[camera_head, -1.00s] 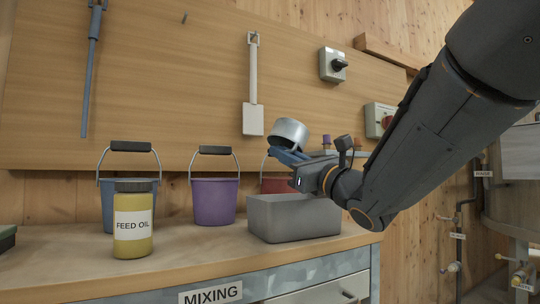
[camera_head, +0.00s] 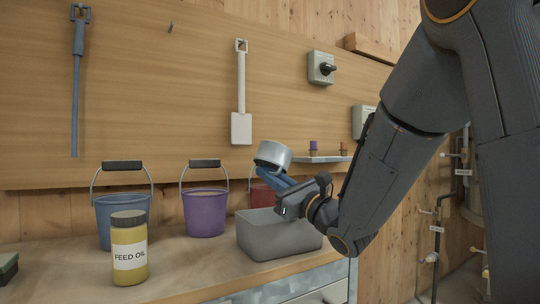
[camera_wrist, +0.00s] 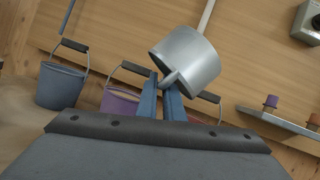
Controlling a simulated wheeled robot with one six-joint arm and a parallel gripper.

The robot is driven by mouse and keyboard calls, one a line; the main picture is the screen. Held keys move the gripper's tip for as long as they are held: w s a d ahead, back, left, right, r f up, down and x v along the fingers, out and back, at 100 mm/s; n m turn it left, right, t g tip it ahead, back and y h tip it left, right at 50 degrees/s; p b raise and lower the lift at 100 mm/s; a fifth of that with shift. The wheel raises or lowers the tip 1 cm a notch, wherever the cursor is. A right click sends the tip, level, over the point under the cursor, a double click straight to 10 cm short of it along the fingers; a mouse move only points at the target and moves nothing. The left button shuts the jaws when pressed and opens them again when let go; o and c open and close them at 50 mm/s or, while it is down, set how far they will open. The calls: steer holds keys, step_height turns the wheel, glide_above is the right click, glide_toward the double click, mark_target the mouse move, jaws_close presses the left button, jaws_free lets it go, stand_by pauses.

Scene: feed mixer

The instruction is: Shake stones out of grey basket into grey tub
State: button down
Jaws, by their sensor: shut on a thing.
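The grey basket (camera_head: 272,153) is a small, round, metallic cup with a handle. My gripper (camera_head: 282,182) is shut on its handle. It holds the basket tilted, above the back of the grey tub. In the wrist view, the basket (camera_wrist: 186,62) hangs beyond the blue fingers of my gripper (camera_wrist: 164,98), and its handle is between them. The grey tub (camera_head: 278,241) is a rectangular open bin standing on the bench. The inside of the tub is mostly hidden, and no stones show in either view.
A yellow feed oil jar (camera_head: 129,252) stands at the bench front. A blue bucket (camera_head: 121,216), a purple bucket (camera_head: 205,212) and a red bucket (camera_head: 262,194) stand behind. A small shelf (camera_head: 320,159) with cups is on the wall right of the basket.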

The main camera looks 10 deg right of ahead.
steer(key=p, duration=0.5)
steer(key=shift+s, duration=0.3)
steer(key=m+p, duration=0.1)
steer(key=p, duration=0.5)
steer(key=shift+r+t+h, duration=0.3)
steer(key=shift+r, duration=0.05)
steer(key=shift+m+p, duration=0.4)
steer(key=shift+p, duration=0.2)
